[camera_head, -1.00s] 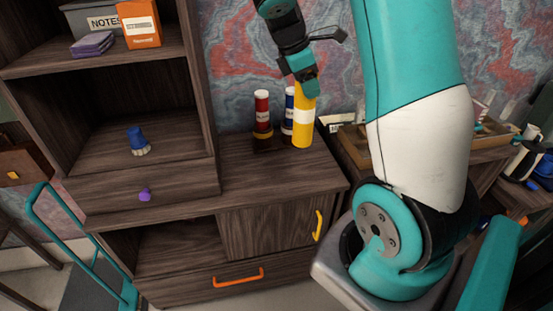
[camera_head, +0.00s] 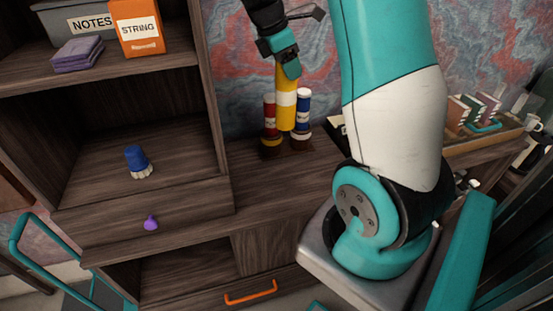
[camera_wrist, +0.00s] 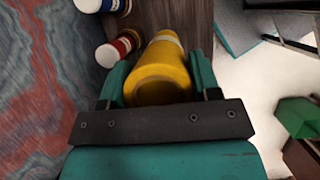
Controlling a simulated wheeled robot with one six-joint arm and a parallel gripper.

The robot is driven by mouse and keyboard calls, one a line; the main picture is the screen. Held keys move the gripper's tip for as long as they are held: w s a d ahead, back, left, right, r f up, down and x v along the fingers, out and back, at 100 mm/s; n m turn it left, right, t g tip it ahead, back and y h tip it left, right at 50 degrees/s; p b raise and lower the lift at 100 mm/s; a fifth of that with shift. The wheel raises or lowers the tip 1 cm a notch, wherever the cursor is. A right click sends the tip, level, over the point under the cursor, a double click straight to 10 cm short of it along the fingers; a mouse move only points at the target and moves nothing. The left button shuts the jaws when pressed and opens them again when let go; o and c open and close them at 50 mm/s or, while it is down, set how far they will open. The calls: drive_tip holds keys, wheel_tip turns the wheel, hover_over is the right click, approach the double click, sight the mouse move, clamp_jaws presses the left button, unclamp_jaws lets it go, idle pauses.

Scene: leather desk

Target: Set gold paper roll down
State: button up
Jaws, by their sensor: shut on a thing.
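The gold paper roll (camera_head: 286,112) is a yellow cylinder with a white band. My gripper (camera_head: 287,68) is shut on its upper end and holds it upright. In the head view the roll overlaps a red roll (camera_head: 269,112) and a blue roll (camera_head: 304,108), and its lower end shows above their bases, so it looks clear of the desk top. The wrist view shows the gold roll (camera_wrist: 162,75) between the two teal fingers (camera_wrist: 160,88), with its far end partly hidden.
The red and blue rolls stand on the wooden desk top (camera_head: 285,185) by the marbled wall. The wood in front of them is bare. A shelf (camera_head: 110,210) with a blue brush (camera_head: 137,160) is at left. A tray of books (camera_head: 485,140) is at right.

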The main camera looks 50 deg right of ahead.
wheel_tip(320, 180, down, 20)
drive_tip(key=shift+w+p, duration=0.35)
drive_tip(key=shift+f, duration=0.15)
drive_tip(key=o, duration=1.4)
